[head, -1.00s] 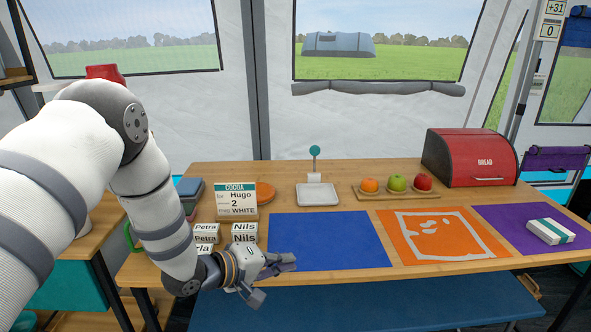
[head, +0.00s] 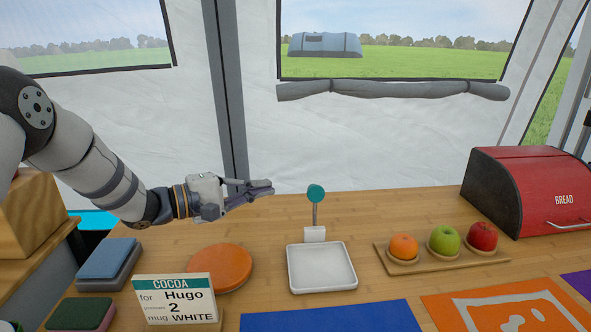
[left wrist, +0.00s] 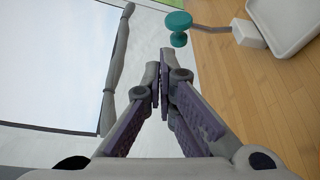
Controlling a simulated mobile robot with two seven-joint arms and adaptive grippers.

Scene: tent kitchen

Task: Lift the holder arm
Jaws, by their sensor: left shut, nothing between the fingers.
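The holder arm (head: 315,212) is a thin grey rod with a round teal knob (head: 316,193) on top. It stands upright from a white block (head: 315,234) at the back of a white square tray (head: 322,268). My left gripper (head: 271,187) is shut and empty, to the left of the knob at about its height in the head view, with a gap between. In the left wrist view the shut fingertips (left wrist: 163,55) lie just below the teal knob (left wrist: 178,28), apart from it in the picture. My right gripper is not in view.
An orange disc (head: 220,267) and the cocoa card (head: 175,299) stand left of the tray. A wooden board (head: 440,258) with an orange, an apple and a red fruit is to the right, before the red bread box (head: 530,190). A blue mat (head: 332,317) lies in front.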

